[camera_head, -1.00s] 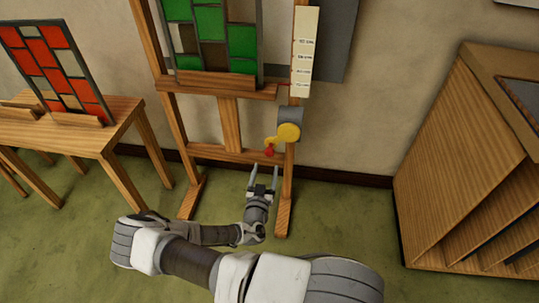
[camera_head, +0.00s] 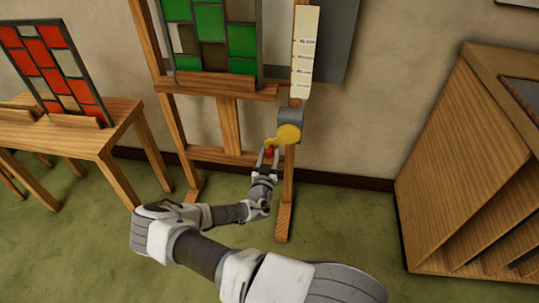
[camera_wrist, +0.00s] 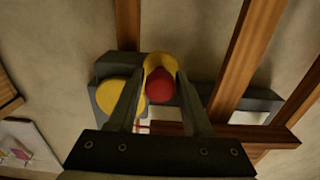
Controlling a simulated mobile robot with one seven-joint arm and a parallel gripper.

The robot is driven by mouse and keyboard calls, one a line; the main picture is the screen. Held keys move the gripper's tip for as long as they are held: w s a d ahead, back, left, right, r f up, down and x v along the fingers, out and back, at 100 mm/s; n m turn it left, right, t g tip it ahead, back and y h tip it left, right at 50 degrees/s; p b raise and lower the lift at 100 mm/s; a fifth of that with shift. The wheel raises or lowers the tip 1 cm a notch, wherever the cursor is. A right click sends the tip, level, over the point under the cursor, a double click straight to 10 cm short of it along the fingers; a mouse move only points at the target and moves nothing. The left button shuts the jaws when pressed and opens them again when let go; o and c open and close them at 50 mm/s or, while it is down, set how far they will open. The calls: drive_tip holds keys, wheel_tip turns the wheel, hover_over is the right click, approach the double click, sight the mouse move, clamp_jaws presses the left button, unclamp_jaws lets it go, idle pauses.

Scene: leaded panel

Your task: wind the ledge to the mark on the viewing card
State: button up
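The wooden ledge (camera_head: 215,83) runs across the easel and bears a leaded panel (camera_head: 241,40) with green, brown and white panes. The cream viewing card (camera_head: 305,40) hangs at the easel's right post, with several small dark marks whose lettering is too small to read. Below it is a grey winder housing with a yellow crank (camera_head: 289,134) and a red knob (camera_head: 269,154). My gripper (camera_head: 268,149) is at the knob. In the wrist view, the red knob (camera_wrist: 160,87) lies between my open fingers, which look slightly apart from it.
The easel's right post (camera_head: 287,195) stands close beside my gripper. A wooden table (camera_head: 110,125) with a red-and-white leaded panel (camera_head: 55,65) is at left. A wooden rack (camera_head: 465,165) stands at right. Green floor between is clear.

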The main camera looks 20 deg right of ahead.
clamp_jaws()
idle(1.1)
